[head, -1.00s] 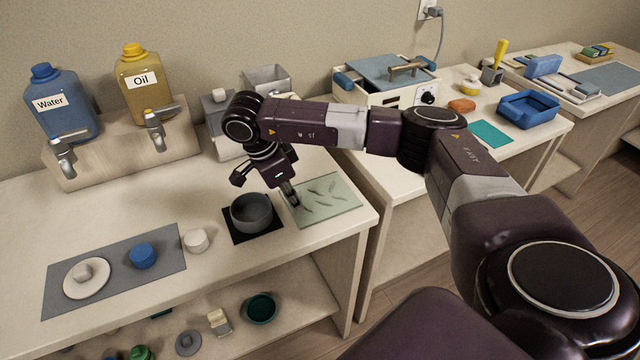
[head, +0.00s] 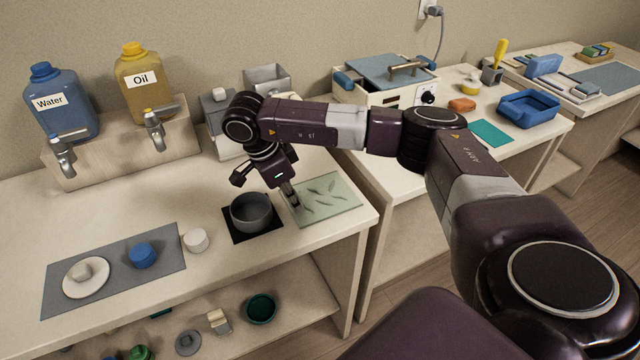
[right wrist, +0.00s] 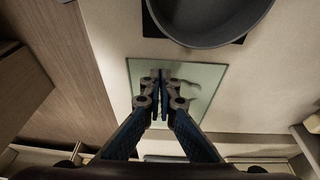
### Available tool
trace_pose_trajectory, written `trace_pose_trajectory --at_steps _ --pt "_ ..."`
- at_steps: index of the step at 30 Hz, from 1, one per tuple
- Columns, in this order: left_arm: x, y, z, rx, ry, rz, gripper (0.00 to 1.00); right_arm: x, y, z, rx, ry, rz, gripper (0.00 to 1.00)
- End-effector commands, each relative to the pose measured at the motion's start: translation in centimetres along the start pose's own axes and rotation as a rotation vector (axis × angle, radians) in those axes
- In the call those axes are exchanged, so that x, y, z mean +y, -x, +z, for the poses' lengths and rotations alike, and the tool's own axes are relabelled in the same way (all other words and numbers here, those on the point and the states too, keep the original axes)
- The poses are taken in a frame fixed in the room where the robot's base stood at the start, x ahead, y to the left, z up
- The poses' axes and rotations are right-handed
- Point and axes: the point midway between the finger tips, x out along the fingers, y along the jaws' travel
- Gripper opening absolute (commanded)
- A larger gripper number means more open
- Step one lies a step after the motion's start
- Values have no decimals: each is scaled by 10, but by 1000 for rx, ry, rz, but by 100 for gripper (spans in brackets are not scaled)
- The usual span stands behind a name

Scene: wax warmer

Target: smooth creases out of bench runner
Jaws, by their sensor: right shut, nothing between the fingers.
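A pale green mat (head: 340,206) with several thin crease-like marks lies flat at the right end of the near bench. It may be the bench runner; I cannot tell for certain. My right gripper (head: 294,204) is shut and empty, pointing down at the mat's left part. In the right wrist view, its closed fingertips (right wrist: 161,76) are over the mat (right wrist: 205,78). I cannot tell if they touch it. The fingers hide part of the mat. My left gripper is not in view.
A dark grey pot (head: 251,213) on a black pad (head: 237,233) stands close left of the gripper; it also shows in the right wrist view (right wrist: 208,22). A grey mat (head: 110,262) with a plate and blue pot lies further left. The bench edge is close to the green mat.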

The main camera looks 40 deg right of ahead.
Motion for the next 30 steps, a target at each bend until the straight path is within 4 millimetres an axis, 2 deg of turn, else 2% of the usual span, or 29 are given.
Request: trace_pose_trajectory --at_steps 13,30 --pt "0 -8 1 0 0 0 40 0 -10 3 0 0 0 0" --pt "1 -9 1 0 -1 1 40 0 -10 3 0 1 2 0"
